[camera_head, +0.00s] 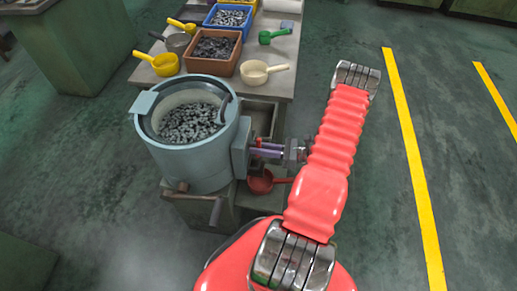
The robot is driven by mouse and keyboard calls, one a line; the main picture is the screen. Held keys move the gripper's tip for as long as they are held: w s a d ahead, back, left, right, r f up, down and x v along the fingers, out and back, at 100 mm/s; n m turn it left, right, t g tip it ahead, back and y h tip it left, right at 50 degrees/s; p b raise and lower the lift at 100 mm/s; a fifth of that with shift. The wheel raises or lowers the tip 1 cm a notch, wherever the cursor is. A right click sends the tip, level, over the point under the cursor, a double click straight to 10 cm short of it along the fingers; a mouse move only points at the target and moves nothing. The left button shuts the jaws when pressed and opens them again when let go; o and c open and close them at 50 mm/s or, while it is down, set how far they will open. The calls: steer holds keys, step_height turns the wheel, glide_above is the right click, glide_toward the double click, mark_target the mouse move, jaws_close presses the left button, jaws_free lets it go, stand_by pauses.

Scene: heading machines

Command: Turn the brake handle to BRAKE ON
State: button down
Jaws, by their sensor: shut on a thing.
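A grey-blue round drum (187,160) filled with small metal parts stands at the centre left. A grey box (241,150) is fixed to its right side. My gripper (263,151) reaches in from the right, beside this box, with its fingers pointing left. It is shut on a small reddish-purple piece at the box, which appears to be the brake handle; the fingers mostly hide it. I cannot read any BRAKE ON marking or tell the handle's angle. My red arm comes up from the bottom and bends left to the gripper.
Behind the drum, a workbench (283,80) holds a brown bin (213,68), a blue bin (229,29) and several scoops. A red scoop (262,183) lies below my gripper. Green cabinets stand at the upper left. The floor right of my arm is clear, with yellow lines (412,150).

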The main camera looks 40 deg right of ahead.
steer(key=n, duration=0.4)
steer(key=shift+d+n, duration=0.1)
steer(key=shift+n, duration=0.2)
steer(key=n, duration=0.4)
steer(key=shift+n, duration=0.4)
steer(key=c, duration=1.6)
jaws_free()
steer(key=shift+c, duration=0.2)
steer(key=v, duration=1.3)
steer(key=shift+s+d, duration=0.2)
steer(key=shift+s, duration=0.1)
